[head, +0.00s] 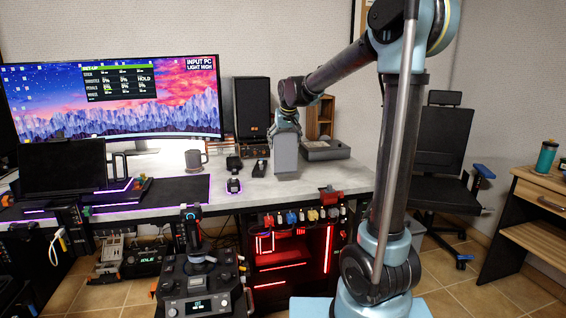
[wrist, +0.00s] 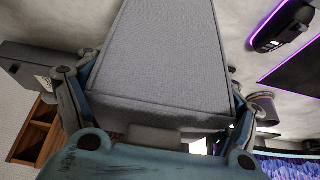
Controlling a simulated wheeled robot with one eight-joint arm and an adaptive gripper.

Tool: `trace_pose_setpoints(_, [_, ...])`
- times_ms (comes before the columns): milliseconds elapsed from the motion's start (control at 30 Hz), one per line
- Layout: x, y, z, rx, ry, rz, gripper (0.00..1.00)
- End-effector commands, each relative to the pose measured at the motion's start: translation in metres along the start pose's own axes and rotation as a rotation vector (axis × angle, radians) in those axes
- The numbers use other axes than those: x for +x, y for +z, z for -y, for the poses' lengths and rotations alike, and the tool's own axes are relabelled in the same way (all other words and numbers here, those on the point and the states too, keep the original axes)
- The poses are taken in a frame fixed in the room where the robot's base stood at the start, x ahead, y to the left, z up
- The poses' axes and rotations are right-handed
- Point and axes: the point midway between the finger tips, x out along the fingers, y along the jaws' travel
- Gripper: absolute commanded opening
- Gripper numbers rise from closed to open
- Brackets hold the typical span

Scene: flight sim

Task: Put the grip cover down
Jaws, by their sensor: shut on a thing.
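The grip cover (head: 286,160) is a grey, fabric-like, box-shaped piece. It hangs upright below my gripper (head: 287,127) over the right part of the desk (head: 325,177) in the head view. My gripper is shut on its upper end. In the wrist view the grip cover (wrist: 165,45) fills the middle, with my gripper's fingers (wrist: 160,92) on both sides of it. Its lower end is close to the desk top, and I cannot tell whether it touches.
A grey open tray (head: 325,151) lies just right of the cover. Small black devices (head: 234,185) and a mug (head: 195,159) stand to the left. A speaker (head: 252,107) and a wooden shelf box (head: 320,118) stand behind. Bare desk shows in front and to the right.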

Motion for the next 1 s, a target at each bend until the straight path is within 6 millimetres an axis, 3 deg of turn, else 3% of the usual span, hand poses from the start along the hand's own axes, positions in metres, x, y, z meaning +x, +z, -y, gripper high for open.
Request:
trace_pose_setpoints(500, [0.048, 0.023, 0.005, -0.005, -0.002, -0.001, 0.58])
trace_pose_setpoints(767, [0.05, 0.025, 0.004, -0.004, -0.002, -0.001, 0.58])
trace_pose_setpoints(800, [0.05, 0.025, 0.004, -0.004, -0.002, -0.001, 0.9])
trace_pose_setpoints(833, [0.05, 0.025, 0.004, -0.004, -0.002, -0.001, 0.96])
trace_pose_setpoints(1000, [0.05, 0.025, 0.004, -0.004, -0.002, -0.001, 1.0])
